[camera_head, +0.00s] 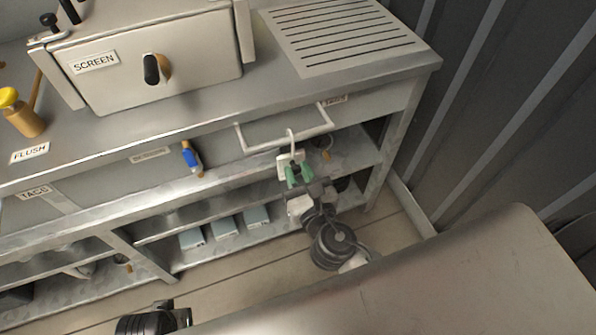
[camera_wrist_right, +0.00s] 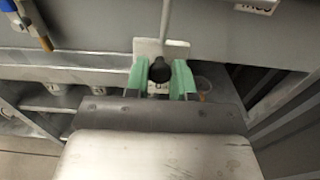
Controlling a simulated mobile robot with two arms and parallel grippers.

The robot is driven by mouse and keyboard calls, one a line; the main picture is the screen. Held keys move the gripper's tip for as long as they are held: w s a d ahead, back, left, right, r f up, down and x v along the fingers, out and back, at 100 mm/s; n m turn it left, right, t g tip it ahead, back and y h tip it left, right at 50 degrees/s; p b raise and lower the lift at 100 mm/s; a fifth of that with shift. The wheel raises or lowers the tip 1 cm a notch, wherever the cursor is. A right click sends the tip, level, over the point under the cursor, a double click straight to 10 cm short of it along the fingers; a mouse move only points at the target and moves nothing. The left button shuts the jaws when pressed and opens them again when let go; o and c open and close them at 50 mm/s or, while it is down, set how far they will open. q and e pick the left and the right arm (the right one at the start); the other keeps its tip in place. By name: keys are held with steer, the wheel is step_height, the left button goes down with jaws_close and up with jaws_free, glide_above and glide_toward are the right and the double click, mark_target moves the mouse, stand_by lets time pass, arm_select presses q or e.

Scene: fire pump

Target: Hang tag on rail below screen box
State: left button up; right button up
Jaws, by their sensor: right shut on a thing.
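The screen box (camera_head: 150,62) sits on the counter with a black knob on its front. Below it and to the right, a pale rail (camera_head: 270,145) stands out from the counter's front. My right gripper (camera_head: 297,174) has green fingertips and is shut on a white tag (camera_head: 284,160), just below the rail. In the right wrist view the tag (camera_wrist_right: 178,47) is between the green fingers, with its hook stem rising. The hook's top is at the rail; I cannot tell whether it is over the bar. A dark part of my left gripper (camera_head: 170,315) shows at the bottom edge, its fingers unclear.
A blue-and-orange tool (camera_head: 191,158) hangs on the counter front left of the rail. Several grey boxes (camera_head: 224,227) stand on the lower shelf. A yellow-topped handle (camera_head: 20,112) stands at the far left. A ribbed dark wall (camera_head: 500,90) bounds the right side.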

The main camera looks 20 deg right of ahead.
arm_select(q)
steer(key=shift+r, duration=0.3)
arm_select(e)
steer(key=shift+f, duration=0.1)
steer(key=o, duration=0.8)
